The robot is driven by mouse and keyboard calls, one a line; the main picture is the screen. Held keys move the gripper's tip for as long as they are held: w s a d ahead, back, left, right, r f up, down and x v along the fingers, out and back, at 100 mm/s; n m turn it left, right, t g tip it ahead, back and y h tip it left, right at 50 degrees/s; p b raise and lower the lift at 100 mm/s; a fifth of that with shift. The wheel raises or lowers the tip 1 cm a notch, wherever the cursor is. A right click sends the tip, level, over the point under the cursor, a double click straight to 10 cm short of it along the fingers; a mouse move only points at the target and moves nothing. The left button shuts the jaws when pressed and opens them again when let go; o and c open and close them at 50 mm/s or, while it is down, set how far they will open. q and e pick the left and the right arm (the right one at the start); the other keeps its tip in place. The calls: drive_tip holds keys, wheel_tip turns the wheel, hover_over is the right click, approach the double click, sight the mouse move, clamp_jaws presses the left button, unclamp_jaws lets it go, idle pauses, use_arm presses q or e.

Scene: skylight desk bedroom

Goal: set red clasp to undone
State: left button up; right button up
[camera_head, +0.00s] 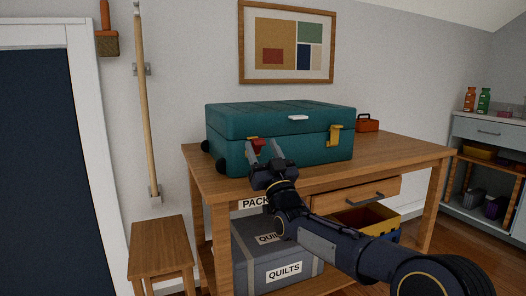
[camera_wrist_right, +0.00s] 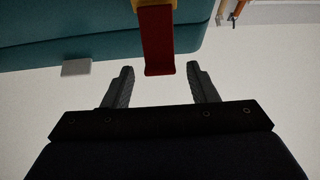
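The red clasp (camera_head: 257,144) is on the front face of a teal case (camera_head: 230,153), near its left end. In the right wrist view the red clasp (camera_wrist_right: 158,42) is a flat bar hanging from a yellow mount (camera_wrist_right: 181,12). My right gripper (camera_head: 263,147) is open in front of it. In the wrist view, the clasp's free end lies between the fingertips of my right gripper (camera_wrist_right: 160,70), with a gap on both sides. The fingers partly hide the clasp in the head view. My left gripper is out of view.
The case stands on a wooden desk (camera_head: 394,153). It also has a yellow clasp (camera_head: 335,135) and a white handle (camera_head: 298,118). Below are a drawer (camera_head: 340,199) and a grey quilts box (camera_head: 252,262). A stool (camera_head: 160,245) stands left.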

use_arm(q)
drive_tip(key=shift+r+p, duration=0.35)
use_arm(e)
drive_tip(key=v, duration=0.7)
drive_tip(key=shift+s+f, duration=0.2)
drive_tip(key=shift+s, duration=0.15)
drive_tip(key=shift+d, duration=0.1)
